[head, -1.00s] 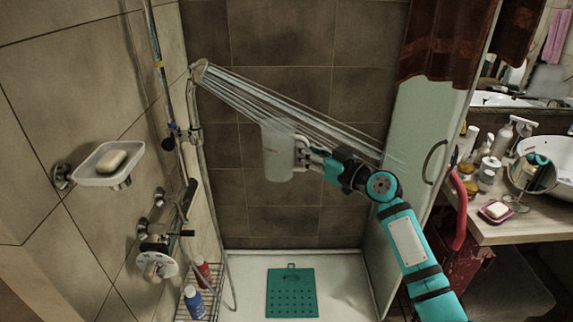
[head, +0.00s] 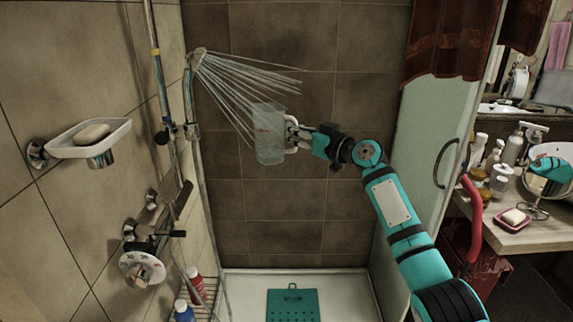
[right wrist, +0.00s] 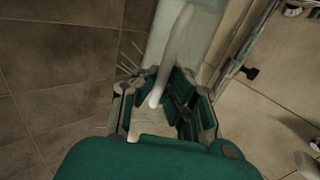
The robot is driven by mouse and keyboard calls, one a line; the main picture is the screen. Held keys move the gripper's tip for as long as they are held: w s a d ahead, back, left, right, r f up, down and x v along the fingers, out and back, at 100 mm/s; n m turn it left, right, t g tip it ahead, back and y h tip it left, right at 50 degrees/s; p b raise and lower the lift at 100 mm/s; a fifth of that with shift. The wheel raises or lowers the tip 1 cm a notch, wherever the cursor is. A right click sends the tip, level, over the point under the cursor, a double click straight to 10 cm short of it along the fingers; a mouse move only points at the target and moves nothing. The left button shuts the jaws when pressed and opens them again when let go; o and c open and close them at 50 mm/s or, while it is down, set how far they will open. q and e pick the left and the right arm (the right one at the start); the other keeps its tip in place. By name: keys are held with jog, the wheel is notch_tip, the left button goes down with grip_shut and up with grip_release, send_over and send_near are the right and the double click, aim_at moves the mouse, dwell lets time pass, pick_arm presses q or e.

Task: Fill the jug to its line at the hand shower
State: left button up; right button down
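The clear jug (head: 268,140) is in mid-air in the shower, roughly upright, with a faint reddish mark on its side. My right gripper (head: 293,134) is shut on its pale handle, from the right. In the right wrist view the handle (right wrist: 174,55) runs between the fingers of my right gripper (right wrist: 160,100). The hand shower (head: 197,58) hangs on its wall rail at upper left and sprays water. Streams fan right and down, some reaching the jug's rim and left side. The water level inside is not clear. My left gripper is not in view.
A soap dish (head: 88,140) and a mixer valve (head: 142,268) stick out from the left wall. A wire rack with bottles (head: 195,285) stands low left. A teal mat (head: 293,304) lies on the shower floor. A glass panel (head: 425,150) and a cluttered counter (head: 510,240) are right.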

pick_arm(q)
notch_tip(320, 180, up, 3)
jog(key=p, duration=0.3)
jog(key=shift+p, duration=0.35)
pick_arm(e)
jog(key=s+d, duration=0.4)
jog(key=s, duration=0.6)
jog(key=shift+s+r, duration=0.25)
jog(key=shift+s, duration=0.05)
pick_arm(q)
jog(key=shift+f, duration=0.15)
pick_arm(e)
jog(key=shift+w+a+f, duration=0.1)
jog(key=shift+w, duration=0.15)
